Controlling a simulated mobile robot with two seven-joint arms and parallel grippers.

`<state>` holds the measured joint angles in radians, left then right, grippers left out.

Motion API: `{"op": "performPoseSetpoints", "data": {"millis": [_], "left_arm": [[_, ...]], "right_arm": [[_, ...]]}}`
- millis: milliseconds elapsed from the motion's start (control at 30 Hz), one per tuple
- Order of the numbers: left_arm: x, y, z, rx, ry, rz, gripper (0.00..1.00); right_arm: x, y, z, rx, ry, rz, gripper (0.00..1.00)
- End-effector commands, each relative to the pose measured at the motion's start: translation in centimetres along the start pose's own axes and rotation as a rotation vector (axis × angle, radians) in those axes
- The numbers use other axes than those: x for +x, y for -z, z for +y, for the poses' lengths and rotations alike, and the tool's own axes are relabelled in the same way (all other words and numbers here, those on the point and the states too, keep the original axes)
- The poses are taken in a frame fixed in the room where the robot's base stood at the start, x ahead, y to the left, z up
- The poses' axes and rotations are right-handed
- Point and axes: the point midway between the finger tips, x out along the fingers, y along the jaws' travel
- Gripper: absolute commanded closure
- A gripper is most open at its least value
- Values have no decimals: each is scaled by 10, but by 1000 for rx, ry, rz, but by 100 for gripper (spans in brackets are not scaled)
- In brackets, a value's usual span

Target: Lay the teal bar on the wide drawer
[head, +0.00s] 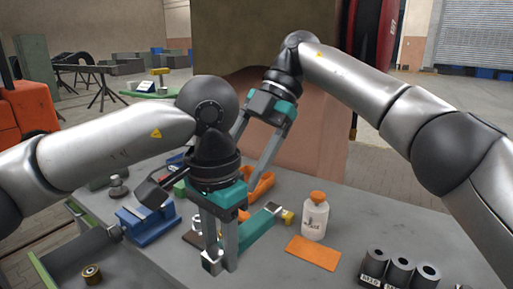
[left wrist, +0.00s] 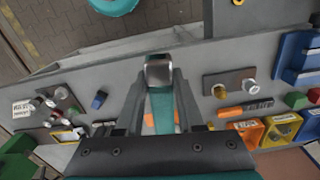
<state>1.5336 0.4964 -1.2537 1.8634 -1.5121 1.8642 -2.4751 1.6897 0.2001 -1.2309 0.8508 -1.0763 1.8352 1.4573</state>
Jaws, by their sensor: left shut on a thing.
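The teal bar (head: 262,228) has silver ends and is held in my left gripper (head: 222,262), a little above the grey workbench as far as I can tell. In the left wrist view the bar (left wrist: 162,112) lies between the two fingers, with one silver end toward the top. My right gripper (head: 252,160) is open, its fingers apart above the bench near an orange tray. A green-edged drawer (head: 48,270) stands open at the bench's left front, left of my left gripper. I cannot tell whether it is the wide one.
A brass roller (head: 91,274) lies in the open drawer. A blue vise-like block (head: 147,222) stands on the bench near it. A white bottle (head: 314,218) with an orange cap, an orange plate (head: 313,252) and several black cylinders (head: 399,270) stand to the right.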

Motion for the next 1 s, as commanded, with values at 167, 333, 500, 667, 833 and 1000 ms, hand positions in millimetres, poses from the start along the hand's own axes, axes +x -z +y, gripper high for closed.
{"op": "performPoseSetpoints", "data": {"millis": [167, 333, 500, 667, 833, 1000], "left_arm": [[0, 0, 0, 0, 0, 1, 100], [0, 0, 0, 0, 0, 1, 100], [0, 0, 0, 0, 0, 1, 100], [0, 0, 0, 0, 0, 1, 100], [0, 0, 0, 0, 0, 1, 100], [0, 0, 0, 0, 0, 1, 100]], "right_arm": [[-23, 12, -14, 46, 134, -204, 27], [-33, 16, -21, 77, 182, -288, 27], [-25, 13, -24, 82, 189, -298, 27], [-6, 7, -28, 79, 188, -295, 27], [21, -1, -34, 79, 189, -293, 27], [49, -9, -39, 80, 187, -293, 27]]}}
